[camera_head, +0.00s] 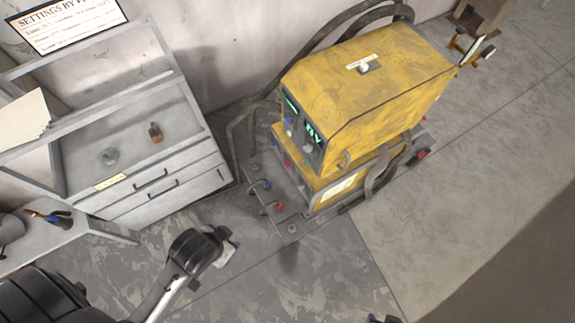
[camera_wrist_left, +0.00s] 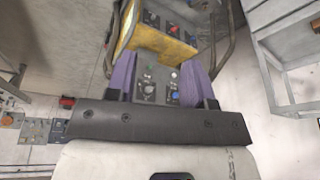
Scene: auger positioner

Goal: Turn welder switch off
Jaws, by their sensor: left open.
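The yellow welder (camera_head: 370,85) stands right of centre in the head view. A small pale switch or knob (camera_head: 364,68) sits beside a label strip on its top; I cannot read its setting. The front panel (camera_head: 305,132) has lit green displays and knobs. My left arm (camera_head: 195,252) comes in from the lower left and ends in front of the welder, apart from it. In the left wrist view my left gripper (camera_wrist_left: 160,68) has its purple fingers spread with nothing held between them. Part of the yellow welder (camera_wrist_left: 165,35) shows beyond them. The switch cannot be made out there.
A grey drawer cabinet (camera_head: 160,190) stands left of the welder, with a low bench (camera_head: 35,240) holding tools beside it. Cables (camera_head: 335,30) loop behind the welder. A base plate with coloured connectors (camera_head: 275,195) lies before it. The floor at right is clear.

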